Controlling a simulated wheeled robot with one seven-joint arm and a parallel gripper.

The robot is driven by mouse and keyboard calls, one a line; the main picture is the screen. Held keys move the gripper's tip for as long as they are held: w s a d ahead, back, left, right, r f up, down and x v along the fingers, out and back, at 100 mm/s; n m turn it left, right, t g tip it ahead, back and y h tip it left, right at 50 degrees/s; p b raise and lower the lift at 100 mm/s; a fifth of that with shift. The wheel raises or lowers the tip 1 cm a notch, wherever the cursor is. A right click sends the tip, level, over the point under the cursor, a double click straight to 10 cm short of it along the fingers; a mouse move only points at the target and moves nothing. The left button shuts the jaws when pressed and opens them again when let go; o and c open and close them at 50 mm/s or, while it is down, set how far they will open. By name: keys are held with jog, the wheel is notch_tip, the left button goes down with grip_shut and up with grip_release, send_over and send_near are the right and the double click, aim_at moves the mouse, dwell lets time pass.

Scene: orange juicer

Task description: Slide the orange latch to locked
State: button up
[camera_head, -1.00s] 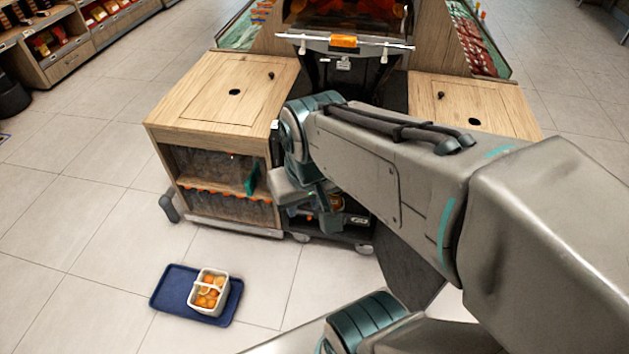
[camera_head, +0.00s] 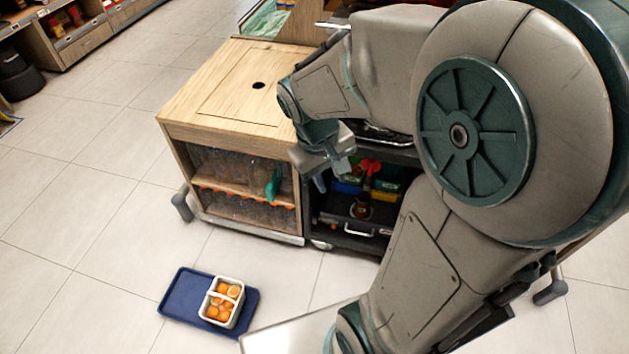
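The orange latch is hidden behind my arm in the current view. Only the left end of the pale bar (camera_head: 333,25) at the front of the juicer shows. My gripper (camera_head: 332,176) points down in front of the cabinet, near its right front corner. Its two fingers look apart, with nothing seen between them. It is below the level of the wooden top and well below the bar.
The wooden cabinet (camera_head: 225,90) stands at left, with bottles on its shelves. A dark open compartment (camera_head: 345,215) beside it holds coloured items. A blue tray (camera_head: 180,303) with a white basket of oranges (camera_head: 222,302) is on the floor. Floor at left is clear.

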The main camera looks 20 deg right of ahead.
jog(key=w+d+f+n+h+b, duration=0.25)
jog(key=w+f+b, duration=0.2)
jog(key=f, duration=0.75)
jog(key=w+d+f+n+h+b, duration=0.1)
jog(key=w+f+n+h+b, duration=0.35)
jog(key=f, duration=0.75)
jog(key=w+d+f+n+h+b, duration=0.2)
jog(key=w+f+n+h+b, duration=0.3)
jog(key=f, duration=0.7)
jog(key=w+f+n+t+y+b, duration=0.15)
jog(key=f+n+t+b, duration=0.55)
jog(key=f, duration=1.1)
jog(key=w+f+n+t+b, duration=0.35)
jog(key=f+n+t, duration=0.35)
jog(key=f, duration=1.1)
jog(key=shift+n+g, duration=0.6)
jog(key=b+x, duration=0.4)
jog(key=x, duration=0.8)
jog(key=shift+d+f, duration=0.2)
jog(key=shift+d, duration=0.05)
jog(key=shift+c, duration=0.3)
